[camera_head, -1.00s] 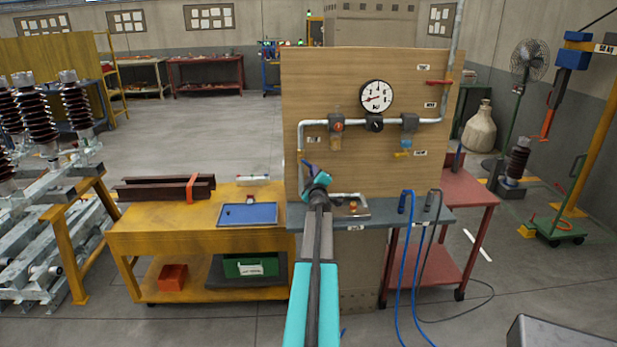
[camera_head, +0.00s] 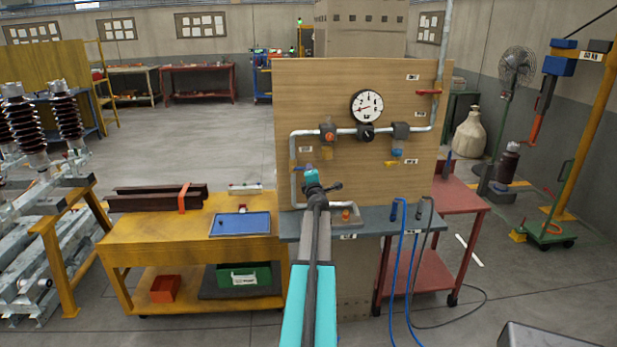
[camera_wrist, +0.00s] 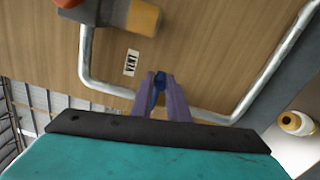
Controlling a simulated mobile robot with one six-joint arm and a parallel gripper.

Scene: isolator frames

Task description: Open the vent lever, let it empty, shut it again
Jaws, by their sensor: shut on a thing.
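The wooden panel (camera_head: 290,95) carries the pipework and a round gauge (camera_head: 367,106). My gripper (camera_head: 310,170) is at the panel's lower left, by the left vertical pipe, below a small label. In the wrist view the label reads VENT (camera_wrist: 131,63). There, my gripper's purple fingers (camera_wrist: 160,84) are closed around a small blue piece, the vent lever (camera_wrist: 158,92). Most of the lever is hidden by the fingers. The amber bowl (camera_wrist: 145,18) of the left pipe unit is above. The gauge needle points to the lower left; its value is too small to read.
A grey bench top (camera_head: 375,222) juts out below the panel. A yellow cart (camera_head: 130,232) with a blue tray (camera_head: 240,224) is at left, a red cart (camera_head: 462,200) at right. Blue hoses (camera_head: 397,260) hang at the front. Insulators stand far left.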

